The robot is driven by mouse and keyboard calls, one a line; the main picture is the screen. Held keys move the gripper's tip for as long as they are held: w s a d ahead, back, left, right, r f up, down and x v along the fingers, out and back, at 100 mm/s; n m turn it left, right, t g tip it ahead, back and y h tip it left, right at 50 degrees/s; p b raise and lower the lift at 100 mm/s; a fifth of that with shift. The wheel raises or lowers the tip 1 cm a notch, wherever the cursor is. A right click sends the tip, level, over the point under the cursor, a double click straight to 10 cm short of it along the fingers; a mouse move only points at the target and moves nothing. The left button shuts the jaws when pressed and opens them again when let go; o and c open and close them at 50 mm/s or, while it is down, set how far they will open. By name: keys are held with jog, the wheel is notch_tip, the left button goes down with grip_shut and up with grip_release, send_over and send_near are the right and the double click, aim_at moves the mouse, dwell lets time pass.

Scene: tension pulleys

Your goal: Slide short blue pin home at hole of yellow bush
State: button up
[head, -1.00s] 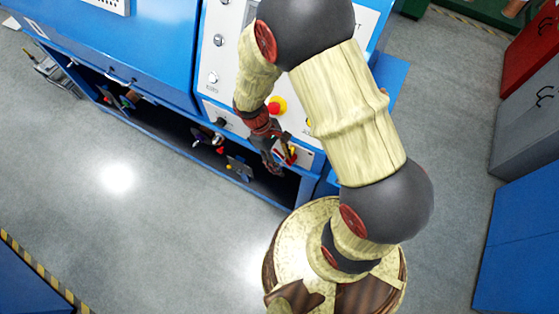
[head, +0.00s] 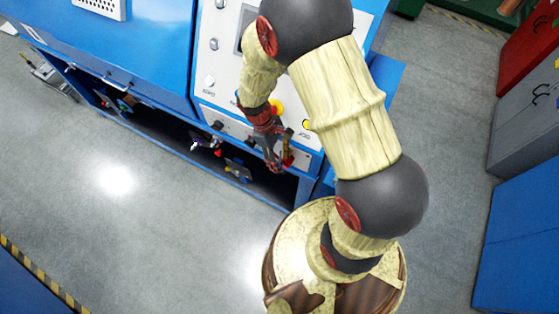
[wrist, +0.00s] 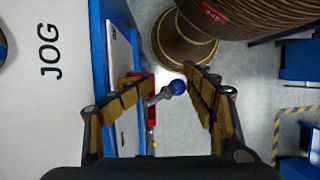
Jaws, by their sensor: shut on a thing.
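My gripper (wrist: 172,88) has one finger on each side of the short blue pin, whose round blue knob (wrist: 178,87) shows between the fingertips in the wrist view. The fingers are shut on the pin. Its grey shank (wrist: 159,97) runs down and left towards a red part (wrist: 134,92), partly hidden behind the left finger. I cannot tell how far the pin sits in any hole. A small yellow piece (wrist: 152,121) shows below it; I cannot tell whether it is the yellow bush. In the head view my gripper (head: 277,160) hangs by the panel's lower right; the pin is not distinguishable there.
The white control panel (head: 223,62) of the blue machine (head: 150,45) is close beside my gripper, with a red and yellow button (head: 276,105). An open lower bay (head: 170,140) holds several small coloured parts. The grey floor (head: 100,215) is clear.

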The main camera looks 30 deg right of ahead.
jog(key=shift+w+d, duration=0.3)
jog(key=shift+d, duration=0.05)
grip_shut()
jog(key=shift+s+a+f, duration=0.1)
jog(key=shift+s, duration=0.1)
jog(key=shift+s+a+y+p, duration=0.2)
jog(key=shift+y+p, duration=0.1)
jog(key=shift+p, duration=0.1)
jog(key=shift+s+m+g+y+p, duration=0.1)
jog(key=shift+m+g+y+p, duration=0.2)
jog(key=shift+y+p, duration=0.15)
